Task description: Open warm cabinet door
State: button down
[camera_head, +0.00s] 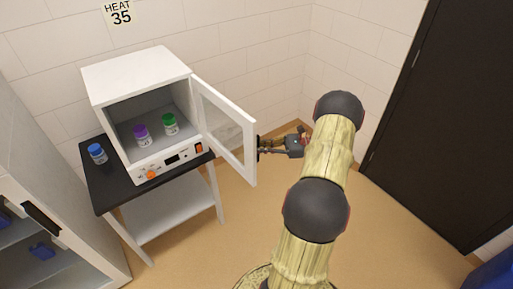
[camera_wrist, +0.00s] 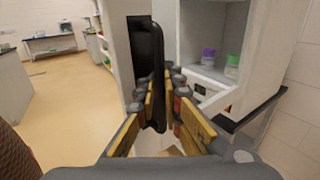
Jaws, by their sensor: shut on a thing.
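The warm cabinet (camera_head: 135,72) is a white box on a small table, under a wall sign reading HEAT 35. Its white-framed glass door (camera_head: 247,165) stands wide open, swung out to the right. My gripper (camera_head: 263,147) is at the outer face of the door, near its free edge. In the wrist view, the fingers of my gripper (camera_wrist: 160,92) are shut on the black door handle (camera_wrist: 152,45). A purple-capped jar (camera_head: 141,136) and a green-capped jar (camera_head: 170,126) stand inside the cabinet.
A blue-capped jar (camera_head: 97,154) stands on the table's black top (camera_head: 107,192), left of the cabinet. A dark door (camera_head: 432,120) is on the right. The floor (camera_head: 215,250) before the table is clear.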

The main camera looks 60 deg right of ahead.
jog(key=shift+a+f, duration=0.1)
jog(key=shift+f, duration=0.05)
jog(key=c, duration=2)
grip_release()
jog(key=v, duration=1.2)
